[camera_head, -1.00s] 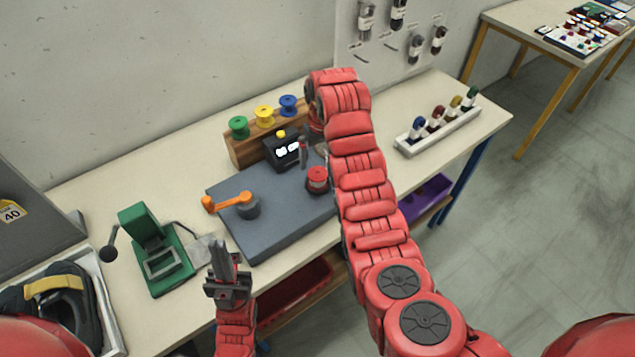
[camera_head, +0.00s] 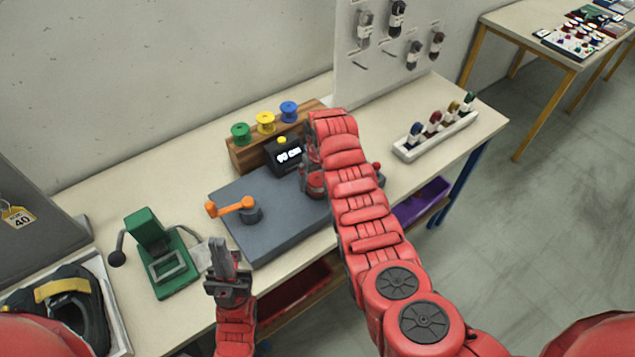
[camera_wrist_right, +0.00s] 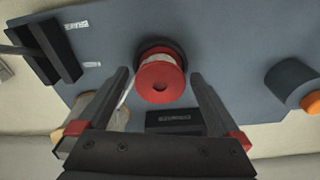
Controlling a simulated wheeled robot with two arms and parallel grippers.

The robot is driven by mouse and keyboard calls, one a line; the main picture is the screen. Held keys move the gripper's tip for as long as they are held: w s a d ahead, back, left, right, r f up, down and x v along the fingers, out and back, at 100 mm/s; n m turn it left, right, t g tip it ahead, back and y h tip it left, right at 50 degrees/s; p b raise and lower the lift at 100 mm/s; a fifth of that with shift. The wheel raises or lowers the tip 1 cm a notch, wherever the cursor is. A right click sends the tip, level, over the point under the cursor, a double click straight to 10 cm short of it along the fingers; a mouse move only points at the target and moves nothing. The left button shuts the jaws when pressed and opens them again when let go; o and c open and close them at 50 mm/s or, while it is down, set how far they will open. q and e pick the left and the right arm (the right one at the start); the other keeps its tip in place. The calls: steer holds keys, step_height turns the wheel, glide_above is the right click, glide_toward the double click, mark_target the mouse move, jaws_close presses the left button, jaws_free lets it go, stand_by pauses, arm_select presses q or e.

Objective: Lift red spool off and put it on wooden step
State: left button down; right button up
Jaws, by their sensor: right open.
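The red spool (camera_wrist_right: 160,80) sits upright on a dark holder on the grey machine plate, seen from above in the right wrist view. In the head view the red spool (camera_head: 315,184) is partly hidden by my right arm. My right gripper (camera_wrist_right: 157,72) is open, with one finger on each side of the spool in the picture and gaps between. The wooden step (camera_head: 240,152) stands behind the plate, with a green, a yellow and a blue spool along its top. My left gripper (camera_head: 220,248) is in front of the plate, pointing up; its fingers look close together.
A black display box (camera_head: 284,155) stands between plate and step. An orange-handled crank (camera_head: 232,207) is on the plate's left. A green press (camera_head: 160,255) stands further left, and a white rack of small bottles (camera_head: 437,134) stands on the right.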

jaws_close()
stand_by(0.3)
